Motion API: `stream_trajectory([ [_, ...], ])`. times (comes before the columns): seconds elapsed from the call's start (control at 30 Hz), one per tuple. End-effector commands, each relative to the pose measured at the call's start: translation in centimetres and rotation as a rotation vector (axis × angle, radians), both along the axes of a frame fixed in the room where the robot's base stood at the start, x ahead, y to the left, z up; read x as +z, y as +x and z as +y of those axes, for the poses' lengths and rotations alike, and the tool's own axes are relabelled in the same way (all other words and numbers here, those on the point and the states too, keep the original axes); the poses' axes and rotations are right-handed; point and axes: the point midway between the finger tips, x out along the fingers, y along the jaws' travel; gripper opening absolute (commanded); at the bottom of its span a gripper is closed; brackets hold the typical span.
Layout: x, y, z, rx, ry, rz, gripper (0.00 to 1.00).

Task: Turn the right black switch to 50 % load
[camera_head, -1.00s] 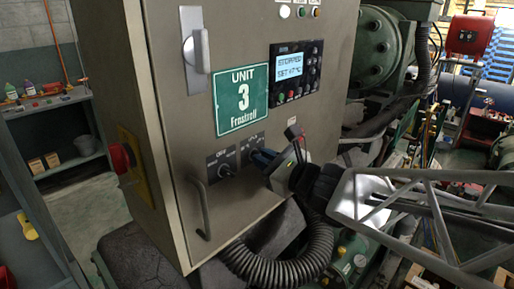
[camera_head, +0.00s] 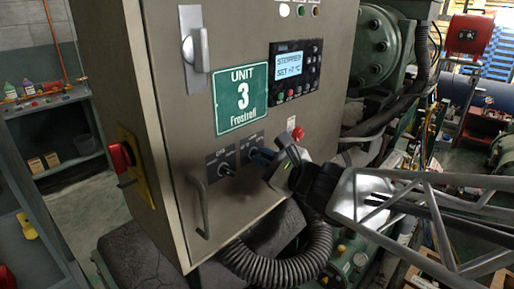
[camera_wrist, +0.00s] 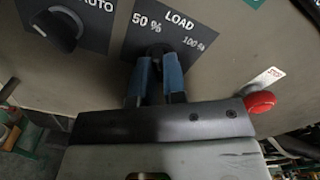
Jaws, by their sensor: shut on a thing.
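The right black switch (camera_wrist: 158,50) sits on a dark plate marked LOAD, with 50 % at its upper left and 100 % at its right in the wrist view. My gripper (camera_wrist: 157,68) has its two blue fingers closed around this switch, one on each side. The fingers hide much of the knob, so I cannot tell exactly which mark it points to. In the head view my gripper (camera_head: 259,156) reaches the right switch plate (camera_head: 249,144) from the right, and the knob itself is mostly hidden.
The left black switch (camera_head: 225,169), marked AUTO in the wrist view, is close by on the left. A red button (camera_wrist: 259,102) is right of my gripper. The cabinet handle (camera_head: 200,207) stands out below left. A black corrugated hose (camera_head: 275,268) hangs below.

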Motion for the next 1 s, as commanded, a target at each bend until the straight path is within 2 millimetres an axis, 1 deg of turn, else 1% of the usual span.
stream_trajectory([
  [0.23, 0.0, -0.03, 0.01, 0.001, -0.011, -0.012, 0.0],
  [0.53, -0.01, -0.03, 0.01, 0.001, -0.11, -0.111, 0.0],
  [0.77, -0.02, -0.02, 0.02, 0.001, -0.119, -0.118, 0.0],
  [0.8, -0.02, -0.02, 0.02, 0.001, -0.119, -0.118, 0.13],
  [0.97, -0.02, -0.02, 0.02, 0.0, -0.119, -0.119, 0.38],
  [1.0, -0.01, -0.01, 0.01, 0.0, -0.119, -0.119, 0.38],
])
